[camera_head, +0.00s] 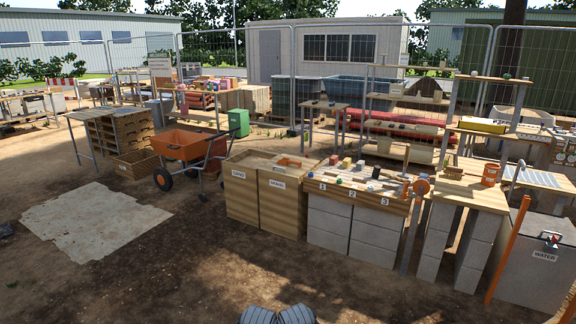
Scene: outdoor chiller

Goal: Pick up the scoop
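A small orange object (289,162) lies at the top of the right one of two wooden bins; it may be the scoop, but it is too small to tell its shape surely. The left bin (240,192) and the right bin (280,205) stand side by side, each with a white label on its front. Neither of my grippers can be made out. Only two dark ribbed shapes, likely parts of my own body, show at the bottom edge, well in front of the bins.
A bench (342,198) on grey blocks, numbered and covered with small items, adjoins the bins on the right. An orange wheelbarrow (180,144) stands behind left. A grey box marked WATER (535,270) is far right. Bare ground in front is clear; a pale sheet (92,222) lies left.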

